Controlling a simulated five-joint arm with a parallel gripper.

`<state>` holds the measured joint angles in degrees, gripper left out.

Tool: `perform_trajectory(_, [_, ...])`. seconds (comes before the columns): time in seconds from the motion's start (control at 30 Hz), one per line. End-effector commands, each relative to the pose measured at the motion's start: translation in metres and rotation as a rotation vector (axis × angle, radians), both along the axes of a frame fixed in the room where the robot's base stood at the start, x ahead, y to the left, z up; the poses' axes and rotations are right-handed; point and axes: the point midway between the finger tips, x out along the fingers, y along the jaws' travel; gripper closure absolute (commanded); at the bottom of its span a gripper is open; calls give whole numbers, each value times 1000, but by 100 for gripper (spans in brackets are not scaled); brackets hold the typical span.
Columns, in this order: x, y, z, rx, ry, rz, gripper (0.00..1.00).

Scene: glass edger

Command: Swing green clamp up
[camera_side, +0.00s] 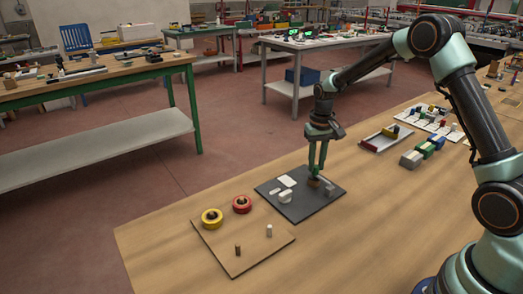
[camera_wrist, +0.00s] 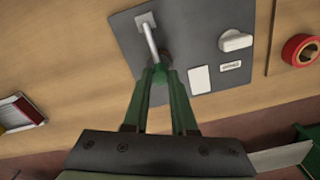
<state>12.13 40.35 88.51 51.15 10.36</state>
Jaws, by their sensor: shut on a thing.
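The clamp is a pale metal rod (camera_wrist: 151,42) on a small light base (camera_wrist: 146,19), fixed to a dark grey panel (camera_wrist: 190,18). In the wrist view the rod runs from the base toward me and ends in a green tip (camera_wrist: 160,71) between my fingertips. My gripper (camera_wrist: 161,80) is shut on this green end. In the side view my gripper (camera_side: 316,177) points down over the panel (camera_side: 300,208), close to its surface. The base shows there as a small grey block (camera_side: 329,191). My fingers hide most of the clamp in the side view, so its angle is hard to tell.
The panel also carries a white knob (camera_wrist: 235,40) and a white label (camera_wrist: 200,79). A tray (camera_side: 386,138) and coloured blocks (camera_side: 424,151) stand to the right.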

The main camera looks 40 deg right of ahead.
Motion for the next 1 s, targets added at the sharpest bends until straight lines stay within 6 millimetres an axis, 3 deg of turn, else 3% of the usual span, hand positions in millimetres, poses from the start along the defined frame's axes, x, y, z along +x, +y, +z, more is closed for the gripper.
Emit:
perform_trajectory(0.43, [-2, 0, 4, -8, -37, 1, 100])
perform_trajectory(1.0, [-21, -1, 19, -75, -344, -18, 100])
